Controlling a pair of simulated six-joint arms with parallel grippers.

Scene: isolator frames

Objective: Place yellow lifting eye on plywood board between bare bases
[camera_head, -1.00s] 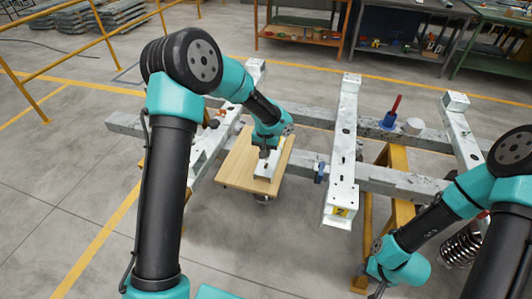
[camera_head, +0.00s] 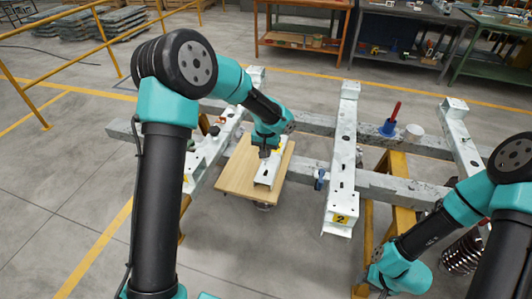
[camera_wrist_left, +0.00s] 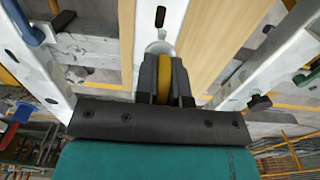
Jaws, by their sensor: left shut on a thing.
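The plywood board (camera_head: 236,178) lies between two white beams in the head view, with a short white metal piece (camera_head: 265,175) on it. My left gripper (camera_head: 265,154) is low over that piece, its fingertips mostly hidden by the wrist. In the left wrist view, my left gripper (camera_wrist_left: 164,88) is shut on the yellow lifting eye (camera_wrist_left: 164,72). A pale round part shows just past the fingertips, above the white piece; I cannot tell whether the eye touches it. Plywood (camera_wrist_left: 212,38) shows on both sides. My right gripper (camera_head: 376,292) is at the bottom edge, partly cut off, its jaw opening unclear.
White beams cross long grey rails on yellow stands. The beam marked 2 (camera_head: 341,160) stands right of the board. A coil spring (camera_head: 463,252) is at lower right.

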